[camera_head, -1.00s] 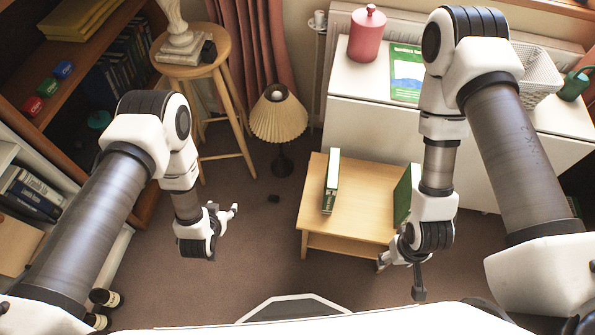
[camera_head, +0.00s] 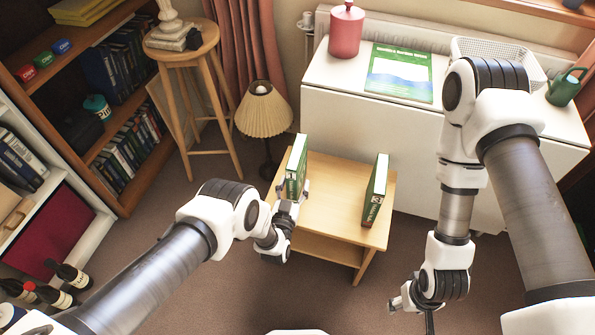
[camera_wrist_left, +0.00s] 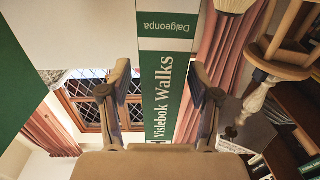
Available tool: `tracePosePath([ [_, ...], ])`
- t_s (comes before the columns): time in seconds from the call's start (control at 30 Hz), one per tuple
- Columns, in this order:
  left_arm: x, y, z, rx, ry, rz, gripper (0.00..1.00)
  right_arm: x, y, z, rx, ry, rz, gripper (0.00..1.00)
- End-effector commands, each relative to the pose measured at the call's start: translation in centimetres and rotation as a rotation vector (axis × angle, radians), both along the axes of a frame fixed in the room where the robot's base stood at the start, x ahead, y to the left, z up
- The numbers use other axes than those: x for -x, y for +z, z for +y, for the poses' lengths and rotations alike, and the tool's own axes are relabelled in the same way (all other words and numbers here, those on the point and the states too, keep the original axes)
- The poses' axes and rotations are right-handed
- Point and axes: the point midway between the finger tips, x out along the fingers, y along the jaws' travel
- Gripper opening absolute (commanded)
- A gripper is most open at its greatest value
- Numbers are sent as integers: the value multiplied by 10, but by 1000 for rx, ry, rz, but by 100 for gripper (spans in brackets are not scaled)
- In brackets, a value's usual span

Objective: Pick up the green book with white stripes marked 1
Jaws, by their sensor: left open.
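A green book (camera_head: 297,165) with white edges stands upright at the left side of the small wooden table. Its spine shows a white band and white lettering in the left wrist view (camera_wrist_left: 165,85). I cannot make out a number 1 on it. My left gripper (camera_head: 292,189) is open, with a finger on either side of the book's near end; in its wrist view the spine lies between the fingers (camera_wrist_left: 159,75). I cannot tell whether they touch it. A second green book (camera_head: 375,190) stands upright at the table's right side. My right gripper (camera_head: 412,310) hangs open and empty at front right.
The wooden table (camera_head: 335,200) is bare between the books. Behind it, a white cabinet (camera_head: 340,85) carries a red canister (camera_head: 346,30), a flat green book (camera_head: 399,72), a white basket and a green watering can (camera_head: 566,87). A lamp (camera_head: 263,112) stands behind left.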

Motion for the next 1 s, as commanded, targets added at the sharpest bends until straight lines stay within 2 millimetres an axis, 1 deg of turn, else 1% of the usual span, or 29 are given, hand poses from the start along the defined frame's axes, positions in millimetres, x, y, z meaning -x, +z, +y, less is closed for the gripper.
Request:
tracePosePath([
  [0.07,-3,0,-1,0,0,0,62,0,-1,0,0,0,0,58],
  [0.2,-3,0,-1,-1,0,1,62,0,-1,0,0,0,0,58],
  [0.23,-3,0,-1,-1,0,1,55,0,-1,0,0,0,0,58],
  [0.27,-3,0,0,-1,0,1,45,0,-1,0,0,0,0,58],
  [0.3,-3,0,0,-1,0,1,31,0,-1,0,0,0,0,58],
  [0.4,-3,0,0,-1,0,1,0,0,-1,0,0,0,0,58],
  [0.77,-4,3,-1,0,0,-2,0,0,0,0,0,0,0,58],
  [0.87,-4,8,-1,0,-1,-2,0,0,2,0,0,0,0,58],
  [1.0,-4,21,-1,-1,-1,-2,0,0,6,0,0,0,0,58],
])
